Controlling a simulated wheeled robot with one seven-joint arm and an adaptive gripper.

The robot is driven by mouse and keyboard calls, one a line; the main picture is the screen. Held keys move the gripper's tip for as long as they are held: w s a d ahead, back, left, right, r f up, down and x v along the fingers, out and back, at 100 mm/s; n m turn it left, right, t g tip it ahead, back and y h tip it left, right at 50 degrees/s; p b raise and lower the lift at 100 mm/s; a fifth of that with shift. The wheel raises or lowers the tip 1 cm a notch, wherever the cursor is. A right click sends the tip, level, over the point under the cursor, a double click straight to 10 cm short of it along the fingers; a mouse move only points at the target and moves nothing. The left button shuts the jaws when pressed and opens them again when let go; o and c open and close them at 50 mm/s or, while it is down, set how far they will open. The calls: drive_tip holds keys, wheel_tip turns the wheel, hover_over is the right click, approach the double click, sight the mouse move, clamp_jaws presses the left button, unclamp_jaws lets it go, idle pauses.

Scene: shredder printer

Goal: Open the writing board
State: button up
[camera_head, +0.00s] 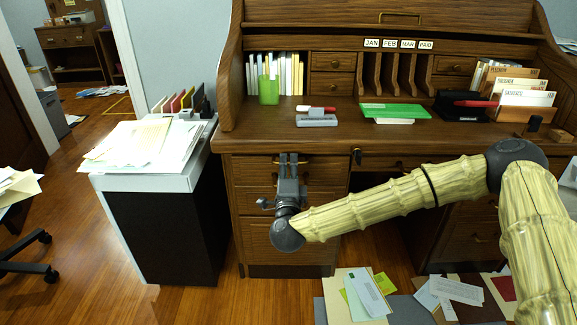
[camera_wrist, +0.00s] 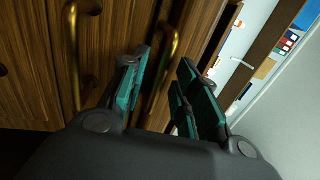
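A brown wooden roll-top desk (camera_head: 410,132) fills the middle of the head view. Its left pedestal has stacked fronts; the narrow top panel (camera_head: 262,162), which looks like the writing board's front, sits flush under the desktop. My gripper (camera_head: 289,158) is at this panel's handle, partly hiding it. In the wrist view, a brass bar handle (camera_wrist: 166,62) lies between the two sides of my open gripper (camera_wrist: 160,92), with gaps visible beside it. I cannot tell whether any pad touches it. A second brass handle (camera_wrist: 77,50) is left of the fingers.
A dark cabinet (camera_head: 165,225) topped with papers (camera_head: 130,143) stands just left of the desk. Papers and folders (camera_head: 365,295) lie on the floor in front. Floor left of the cabinet is partly clear.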

drive_tip(key=shift+w+r, duration=0.15)
drive_tip(key=shift+w, duration=0.6)
clamp_jaws()
